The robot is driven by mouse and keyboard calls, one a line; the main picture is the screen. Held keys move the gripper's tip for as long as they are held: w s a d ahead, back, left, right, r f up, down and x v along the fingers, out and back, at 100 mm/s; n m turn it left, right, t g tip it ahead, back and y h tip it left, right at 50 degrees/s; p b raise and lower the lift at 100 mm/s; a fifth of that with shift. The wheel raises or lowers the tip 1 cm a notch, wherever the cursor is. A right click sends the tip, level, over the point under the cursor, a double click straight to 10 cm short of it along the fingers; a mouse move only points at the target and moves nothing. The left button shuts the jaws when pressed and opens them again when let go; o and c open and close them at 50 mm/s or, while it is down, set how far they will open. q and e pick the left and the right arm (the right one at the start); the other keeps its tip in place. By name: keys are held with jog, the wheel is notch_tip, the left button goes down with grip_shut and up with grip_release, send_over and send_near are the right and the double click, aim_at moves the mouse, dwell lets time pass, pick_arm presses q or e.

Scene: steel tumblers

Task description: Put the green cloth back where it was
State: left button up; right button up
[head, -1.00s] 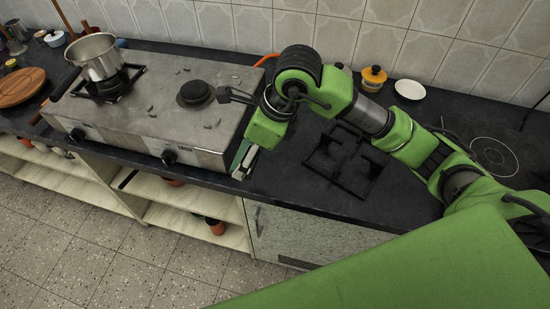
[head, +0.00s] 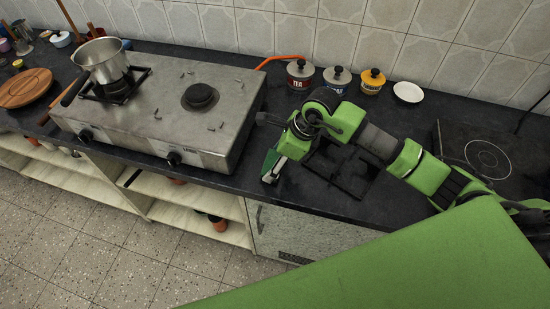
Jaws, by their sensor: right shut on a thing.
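My right gripper (head: 269,176) is low over the front edge of the dark counter, just right of the gas stove. It is shut on a small dark green piece (head: 270,161), which looks like the green cloth. Most of that piece is hidden by the gripper, and I cannot tell whether it touches the counter. My left gripper is not in view.
The gas stove (head: 226,132) carries a steel pot (head: 101,62). A black grate (head: 345,178) lies partly under my right arm. Three lidded jars, red (head: 300,75), blue (head: 337,80) and yellow (head: 372,83), and a white saucer (head: 408,92) stand along the wall.

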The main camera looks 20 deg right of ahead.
jog(key=shift+f, duration=0.1)
jog(key=o, duration=1.1)
jog(key=shift+c, duration=0.2)
jog(key=shift+r, duration=0.25)
jog(key=b+v, duration=0.1)
jog(key=v, duration=1)
jog(key=shift+d+r+b, duration=0.15)
jog(key=shift+r+b, duration=0.2)
jog(key=shift+b, duration=0.05)
jog(key=shift+s, duration=0.1)
